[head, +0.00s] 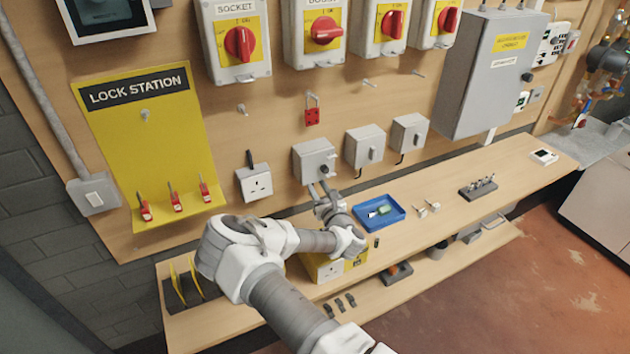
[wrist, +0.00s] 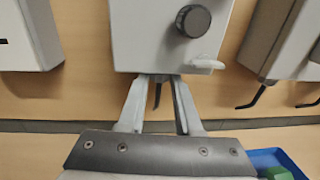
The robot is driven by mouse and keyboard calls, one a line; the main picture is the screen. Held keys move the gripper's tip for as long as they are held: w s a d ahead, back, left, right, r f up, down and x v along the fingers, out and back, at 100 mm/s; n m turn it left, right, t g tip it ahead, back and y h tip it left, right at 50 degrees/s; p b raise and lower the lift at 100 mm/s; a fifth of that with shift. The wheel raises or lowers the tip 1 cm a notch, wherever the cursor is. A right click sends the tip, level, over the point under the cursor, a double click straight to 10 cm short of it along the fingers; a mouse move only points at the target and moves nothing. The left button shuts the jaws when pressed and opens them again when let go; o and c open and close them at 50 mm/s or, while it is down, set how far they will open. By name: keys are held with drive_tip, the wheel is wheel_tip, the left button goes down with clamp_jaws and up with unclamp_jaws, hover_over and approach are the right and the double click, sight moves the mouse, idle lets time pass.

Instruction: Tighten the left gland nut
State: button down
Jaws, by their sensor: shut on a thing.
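The left grey box (head: 315,160) is on the board, left of two similar boxes. In the wrist view this box (wrist: 165,40) fills the upper middle, with a round dark knob (wrist: 193,20) and a small light tab on its front. My gripper (wrist: 160,79) is right under the box's lower edge, its two fingers pointing up and converging there. The fingers are shut on the left gland nut (wrist: 160,77), which shows only as a small piece between the tips. A dark cable end (wrist: 157,95) hangs between the fingers. In the head view my gripper (head: 323,187) mostly hides this spot.
The middle box (head: 364,147) and right box (head: 409,134) are close on the right, with cables below. A blue tray (head: 362,223) with a green item stands on the bench to the right.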

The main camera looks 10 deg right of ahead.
drive_tip(key=shift+w+d+n+g+y, duration=0.3)
drive_tip(key=shift+n+g+y, duration=1.4)
drive_tip(key=shift+y, duration=0.35)
drive_tip(key=shift+w+d+n+g+y, duration=0.15)
drive_tip(key=shift+d+n+g+y, duration=0.2)
drive_tip(key=shift+n+g+y, duration=1.55)
drive_tip(key=shift+w+d+n+g+y, duration=0.3)
drive_tip(key=shift+n+g+y, duration=1.15)
drive_tip(key=shift+y, duration=0.8)
drive_tip(key=shift+n+g, duration=0.25)
drive_tip(key=shift+n, duration=0.2)
drive_tip(key=c, duration=0.9)
unclamp_jaws()
drive_tip(key=shift+o, duration=0.2)
drive_tip(key=shift+d, duration=0.2)
